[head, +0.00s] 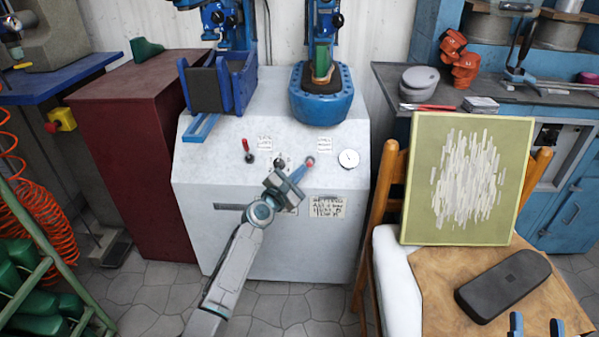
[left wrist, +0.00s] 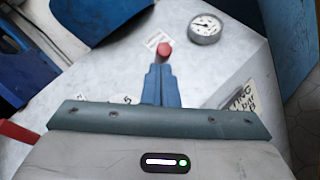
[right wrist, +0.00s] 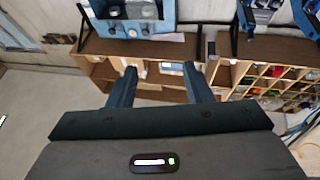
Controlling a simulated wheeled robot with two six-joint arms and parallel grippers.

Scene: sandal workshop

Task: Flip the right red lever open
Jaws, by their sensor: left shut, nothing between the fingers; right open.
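The right red lever (head: 310,161) stands on the sloped white machine panel, left of the round gauge. Its red knob (left wrist: 165,50) shows in the left wrist view just beyond the fingertips of my left gripper (left wrist: 160,68). In the head view my left gripper (head: 302,170) is shut and empty, right at this lever; I cannot tell whether it touches it. The lever's lower part is hidden. The left red lever (head: 246,146) sticks up to the left; its red part (left wrist: 18,132) shows in the left wrist view. My right gripper (head: 536,326) is open and empty, over the chair side.
The round gauge (head: 348,158) is right of the lever. The blue press (head: 320,95) and blue bracket (head: 218,82) stand above the panel. A chair (head: 430,285) with a green panel (head: 470,180) and a black case (head: 503,285) is at right. Shelving (right wrist: 105,68) faces my right wrist.

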